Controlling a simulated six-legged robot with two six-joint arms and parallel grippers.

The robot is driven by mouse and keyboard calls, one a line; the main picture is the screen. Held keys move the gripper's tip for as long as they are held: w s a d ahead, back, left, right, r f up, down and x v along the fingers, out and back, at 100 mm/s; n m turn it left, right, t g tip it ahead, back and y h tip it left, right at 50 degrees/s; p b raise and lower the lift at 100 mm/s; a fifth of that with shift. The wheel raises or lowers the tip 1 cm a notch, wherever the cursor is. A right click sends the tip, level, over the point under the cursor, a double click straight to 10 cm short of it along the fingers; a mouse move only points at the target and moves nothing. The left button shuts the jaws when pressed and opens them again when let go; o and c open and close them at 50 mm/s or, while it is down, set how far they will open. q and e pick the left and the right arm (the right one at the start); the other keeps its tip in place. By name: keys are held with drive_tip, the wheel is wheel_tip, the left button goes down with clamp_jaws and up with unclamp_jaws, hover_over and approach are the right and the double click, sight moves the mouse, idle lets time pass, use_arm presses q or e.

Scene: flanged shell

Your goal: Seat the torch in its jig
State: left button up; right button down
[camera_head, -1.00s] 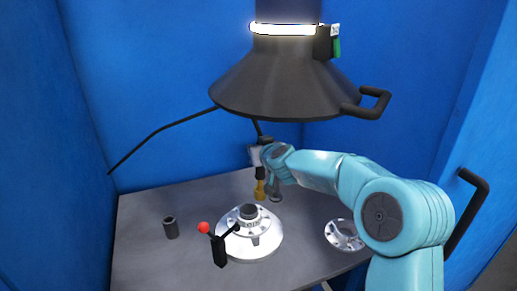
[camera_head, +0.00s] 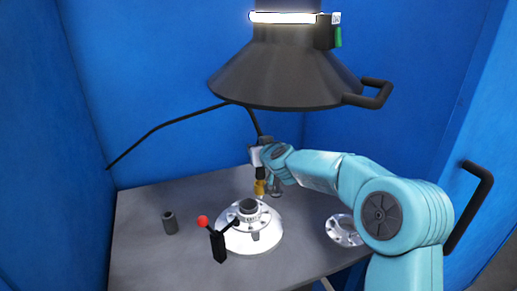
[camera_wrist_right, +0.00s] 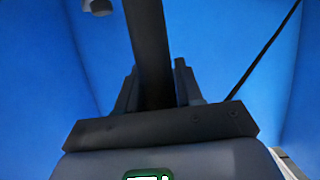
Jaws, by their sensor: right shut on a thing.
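The torch, with a brass-coloured nozzle (camera_head: 259,187) at its lower end, hangs nozzle down in my right gripper (camera_head: 262,157). The gripper is shut on it, behind the silver flanged shell and above the table. In the wrist view a dark bar (camera_wrist_right: 150,50), apparently the torch body, runs up between the fingers of my right gripper (camera_wrist_right: 158,88). The flanged shell (camera_head: 265,238) stands on the table with a dark round collar on top. A black clamp with a red ball knob (camera_head: 203,221) stands at its front left. I cannot make out the jig for certain. My left gripper is not in view.
A dark cylinder (camera_head: 170,223) stands on the table (camera_head: 140,260) at left. A silver ring flange (camera_head: 340,231) lies at right. A dark hood (camera_head: 285,78) hangs above the gripper. A black cable (camera_head: 165,125) crosses to the left wall. Blue walls enclose the table.

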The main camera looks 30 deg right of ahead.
drive_tip(key=shift+f+b, duration=1)
drive_tip(key=shift+f, duration=0.2)
drive_tip(key=c, duration=0.6)
unclamp_jaws()
drive_tip(key=shift+r, duration=0.1)
drive_tip(key=shift+c, duration=0.2)
drive_tip(key=shift+s, duration=0.1)
drive_tip(key=shift+s+a, duration=0.1)
drive_tip(key=shift+s, duration=0.15)
drive_tip(key=p+v, duration=0.1)
drive_tip(key=v, duration=1.4)
drive_tip(key=shift+s+p, duration=0.3)
drive_tip(key=shift+s+a+r, duration=0.1)
